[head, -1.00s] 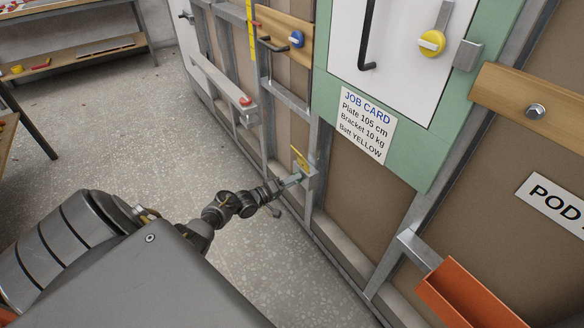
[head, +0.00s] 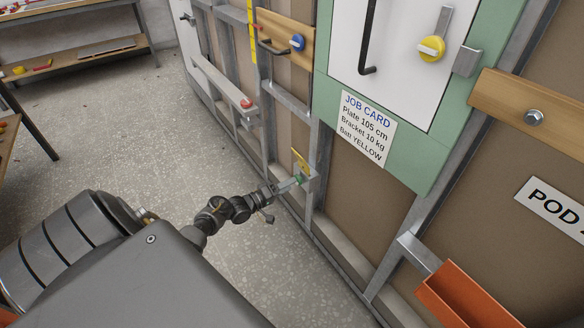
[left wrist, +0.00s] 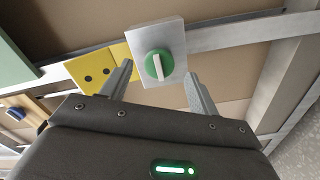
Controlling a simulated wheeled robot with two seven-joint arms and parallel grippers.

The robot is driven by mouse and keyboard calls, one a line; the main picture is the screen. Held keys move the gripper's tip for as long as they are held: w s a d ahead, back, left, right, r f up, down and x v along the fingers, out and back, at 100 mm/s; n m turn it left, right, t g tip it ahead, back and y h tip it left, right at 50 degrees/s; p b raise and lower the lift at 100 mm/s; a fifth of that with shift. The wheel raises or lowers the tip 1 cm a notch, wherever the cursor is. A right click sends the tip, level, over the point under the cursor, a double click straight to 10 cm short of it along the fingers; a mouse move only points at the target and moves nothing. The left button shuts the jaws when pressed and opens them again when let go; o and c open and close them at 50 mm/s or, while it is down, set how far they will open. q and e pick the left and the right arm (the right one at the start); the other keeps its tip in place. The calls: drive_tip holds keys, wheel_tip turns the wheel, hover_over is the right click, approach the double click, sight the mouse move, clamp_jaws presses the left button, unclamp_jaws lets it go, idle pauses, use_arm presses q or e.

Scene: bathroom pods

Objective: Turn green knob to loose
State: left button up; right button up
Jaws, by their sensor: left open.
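The green knob (left wrist: 158,65) is a round dial with a white bar across it, on a pale grey plate (left wrist: 172,35). In the left wrist view the bar runs nearly upright, slightly tilted. In the head view the knob (head: 299,179) is small, on a bracket low on the wall frame. My left gripper (left wrist: 160,72) is open, one finger on each side of the knob in the picture, with gaps showing. In the head view its tips (head: 290,184) are close to the knob; contact cannot be told. My right gripper is in neither view.
A job card (head: 366,128) hangs on the green panel above. A blue knob (head: 297,41), a yellow knob (head: 431,48) and an orange tray (head: 470,295) are also on the wall.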

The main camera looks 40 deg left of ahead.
use_arm(q)
drive_tip(key=p+v, duration=0.1)
drive_tip(key=v, duration=0.7)
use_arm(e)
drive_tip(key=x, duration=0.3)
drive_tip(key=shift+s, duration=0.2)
